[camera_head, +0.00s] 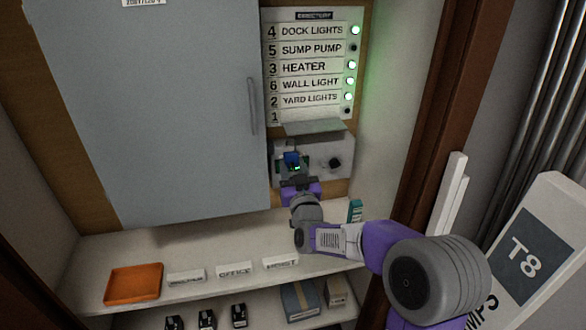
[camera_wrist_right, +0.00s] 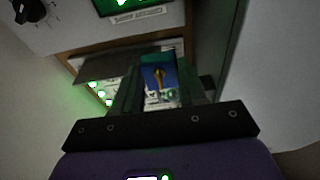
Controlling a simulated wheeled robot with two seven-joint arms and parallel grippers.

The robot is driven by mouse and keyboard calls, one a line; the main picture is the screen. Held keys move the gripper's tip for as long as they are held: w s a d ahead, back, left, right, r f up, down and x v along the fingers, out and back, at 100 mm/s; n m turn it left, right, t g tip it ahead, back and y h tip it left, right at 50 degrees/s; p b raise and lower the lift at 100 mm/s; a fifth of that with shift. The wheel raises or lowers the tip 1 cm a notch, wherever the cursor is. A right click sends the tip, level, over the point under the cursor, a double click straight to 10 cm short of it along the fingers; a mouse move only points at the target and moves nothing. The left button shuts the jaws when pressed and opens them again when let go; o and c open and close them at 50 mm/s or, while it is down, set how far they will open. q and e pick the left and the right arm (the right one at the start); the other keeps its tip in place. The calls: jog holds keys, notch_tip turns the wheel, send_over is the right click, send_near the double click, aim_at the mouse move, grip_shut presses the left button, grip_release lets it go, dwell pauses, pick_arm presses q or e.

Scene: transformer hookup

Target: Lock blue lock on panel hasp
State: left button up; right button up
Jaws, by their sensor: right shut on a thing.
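The blue lock (camera_head: 291,158) is in front of the grey panel box (camera_head: 313,165) below the directory board. In the right wrist view the blue lock (camera_wrist_right: 153,74) is between the fingers, with a yellow, key-like mark on its face. My right gripper (camera_head: 293,172) is shut on it, and it also shows in the right wrist view (camera_wrist_right: 158,88). The hasp cannot be made out; the lock and fingers cover that part of the panel. I cannot tell whether the lock touches the hasp. My left gripper is not in view.
A grey flap (camera_head: 313,127) juts out above the box, and a black knob (camera_head: 334,163) is on its right. A large grey cabinet door (camera_head: 160,110) is to the left. The shelf below holds an orange tray (camera_head: 134,283) and several labels.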

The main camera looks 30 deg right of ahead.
jog(key=o, duration=1.3)
jog(key=shift+c, duration=0.2)
jog(key=shift+s, duration=0.1)
jog(key=shift+b+v, duration=0.4)
jog(key=shift+v, duration=0.85)
jog(key=shift+s+a+r, duration=0.1)
jog(key=shift+s+a, duration=0.05)
jog(key=shift+s, duration=0.45)
jog(key=shift+s+a+r, duration=0.1)
jog(key=shift+s+a, duration=0.05)
jog(key=shift+s, duration=0.4)
jog(key=v, duration=0.7)
jog(key=shift+s+p, duration=0.35)
jog(key=shift+p, duration=0.05)
